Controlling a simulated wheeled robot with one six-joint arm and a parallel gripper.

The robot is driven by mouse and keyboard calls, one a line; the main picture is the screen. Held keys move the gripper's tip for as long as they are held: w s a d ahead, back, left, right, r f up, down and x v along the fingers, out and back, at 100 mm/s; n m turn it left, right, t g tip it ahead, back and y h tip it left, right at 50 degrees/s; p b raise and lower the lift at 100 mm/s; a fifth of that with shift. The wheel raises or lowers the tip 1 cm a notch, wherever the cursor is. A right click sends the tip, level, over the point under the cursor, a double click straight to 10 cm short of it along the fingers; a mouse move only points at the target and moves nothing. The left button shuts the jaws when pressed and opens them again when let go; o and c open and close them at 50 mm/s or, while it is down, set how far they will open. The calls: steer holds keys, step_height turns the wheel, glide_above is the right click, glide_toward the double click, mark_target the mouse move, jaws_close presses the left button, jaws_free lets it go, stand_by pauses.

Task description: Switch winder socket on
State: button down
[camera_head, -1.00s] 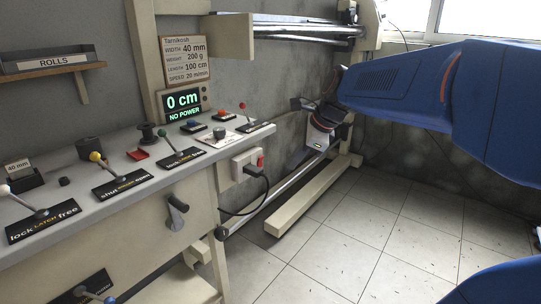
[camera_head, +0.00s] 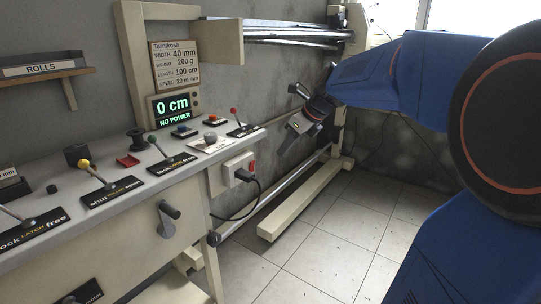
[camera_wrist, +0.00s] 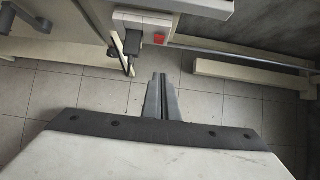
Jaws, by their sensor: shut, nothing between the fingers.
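The winder socket (camera_head: 238,169) is a pale box on the side of the bench, with a black plug and cord at its front and a small red switch (camera_head: 252,166) at its right end. In the wrist view the socket (camera_wrist: 143,22) is near the top, with the red switch (camera_wrist: 159,38) facing me and the black plug left of it. My gripper (camera_head: 284,153) is to the right of the socket in the head view, apart from it. In the wrist view my gripper (camera_wrist: 159,78) points up the picture, fingers together and empty, below the switch.
The bench top (camera_head: 120,190) carries several levers and buttons. A display (camera_head: 174,108) reads "0 cm NO POWER". A crank handle (camera_head: 169,215) sticks out of the bench front. A pale floor beam (camera_head: 305,200) lies right of the socket. The tiled floor is open.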

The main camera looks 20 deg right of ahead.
mark_target(252, 167)
steer(key=w+a+f, duration=0.4)
steer(key=w+f, duration=0.2)
steer(key=w, duration=0.1)
steer(key=shift+w+a+f, duration=0.3)
steer(key=shift+w+a, duration=0.05)
steer(key=shift+w, duration=0.05)
steer(key=shift+w+a+r, duration=0.2)
steer(key=shift+w+r, duration=0.05)
steer(key=shift+w, duration=0.1)
stand_by(0.4)
steer(key=shift+r, duration=0.8)
